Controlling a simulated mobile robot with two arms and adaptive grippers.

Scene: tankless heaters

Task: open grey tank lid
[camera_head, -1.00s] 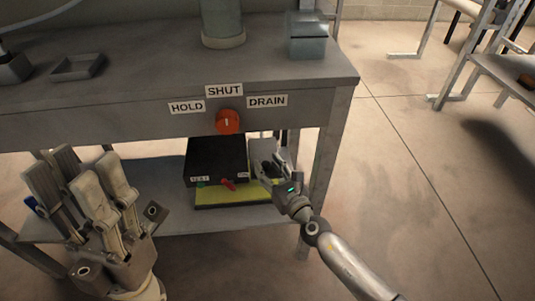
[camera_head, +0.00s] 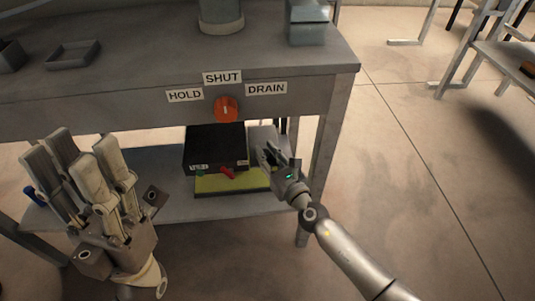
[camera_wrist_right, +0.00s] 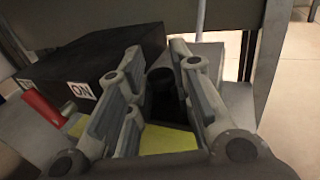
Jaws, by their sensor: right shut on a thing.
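The grey tank (camera_head: 262,138) stands on the lower shelf under the bench, right of a black box. It also shows in the right wrist view (camera_wrist_right: 236,101), largely behind the fingers. My right gripper (camera_head: 266,155) is at the tank's front. In the right wrist view its fingers (camera_wrist_right: 160,85) are around a black round part (camera_wrist_right: 160,80), which looks like a knob; the contact is partly hidden. The lid's edge cannot be made out, and the lid does not look raised. My left gripper (camera_head: 72,155) is open and empty in front of the bench at left.
The black box (camera_head: 213,146) with a red lever (camera_head: 228,172) sits on a yellow base (camera_head: 230,184); its ON label (camera_wrist_right: 83,90) shows in the wrist view. An orange dial (camera_head: 226,109) is on the bench front. A bench leg (camera_head: 323,160) stands close right of my right gripper.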

